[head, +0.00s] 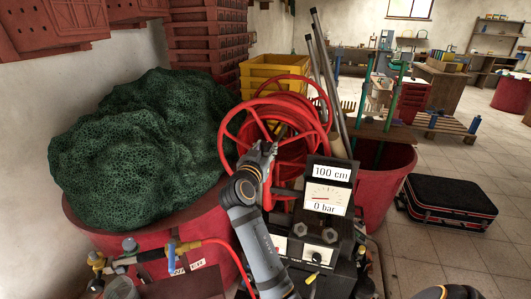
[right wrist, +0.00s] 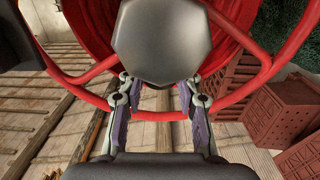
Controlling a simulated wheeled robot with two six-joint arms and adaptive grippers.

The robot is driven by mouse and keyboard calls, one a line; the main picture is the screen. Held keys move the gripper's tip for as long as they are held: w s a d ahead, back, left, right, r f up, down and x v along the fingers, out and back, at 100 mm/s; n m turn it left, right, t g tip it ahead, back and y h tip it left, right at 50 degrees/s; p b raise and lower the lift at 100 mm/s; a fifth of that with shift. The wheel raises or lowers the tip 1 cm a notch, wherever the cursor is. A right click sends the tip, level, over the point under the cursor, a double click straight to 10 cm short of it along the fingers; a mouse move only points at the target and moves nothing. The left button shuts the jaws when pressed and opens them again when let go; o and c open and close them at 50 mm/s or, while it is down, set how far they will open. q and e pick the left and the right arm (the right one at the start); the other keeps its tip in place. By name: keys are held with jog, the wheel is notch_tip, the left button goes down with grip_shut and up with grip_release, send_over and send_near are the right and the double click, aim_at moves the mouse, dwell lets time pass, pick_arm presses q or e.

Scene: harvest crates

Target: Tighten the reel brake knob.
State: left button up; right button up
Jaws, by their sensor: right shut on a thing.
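The red hose reel (head: 222,145) stands in the middle of the head view, with a spoked rim and red hose wound on it. My right gripper (head: 264,152) is at the reel's near face, close to its hub. In the right wrist view a large grey six-sided knob (right wrist: 160,38) faces the camera, in front of the red reel (right wrist: 237,60). The right gripper's two fingers (right wrist: 156,88) reach up to the knob's lower edge, one at each side. They are shut on it, though their tips are partly hidden behind it. My left gripper is not in view.
A black gauge unit (head: 318,232) reading 100 cm and 0 bar stands right of my arm. A red tub (head: 110,238) holding a dark green net heap (head: 140,145) is at left. Another red tub (head: 385,185) and a black case (head: 450,203) are at right.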

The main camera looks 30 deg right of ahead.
jog(key=shift+r, duration=0.1)
jog(key=o, duration=1.2)
notch_tip(320, 180, up, 10)
jog(key=shift+f, duration=0.1)
